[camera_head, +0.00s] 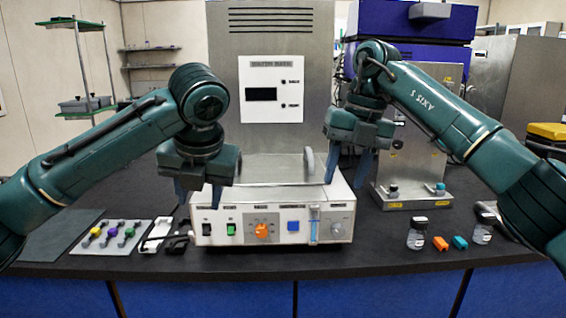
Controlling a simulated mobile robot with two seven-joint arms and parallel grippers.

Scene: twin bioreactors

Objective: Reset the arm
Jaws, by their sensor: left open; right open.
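My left gripper (198,198) is at the end of the green arm from the left. It points down, open and empty, in front of the left part of a white control box (270,242). My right gripper (345,175) is at the end of the green arm from the right. It points down, open and empty, near the upper right corner of the control box. Both arms are raised and bent, with the grippers above the black bench (300,262). I see nothing between the fingers of either gripper.
A steel tower with a display panel (271,88) stands behind the control box. A tray with coloured knobs (110,236) lies at the left.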

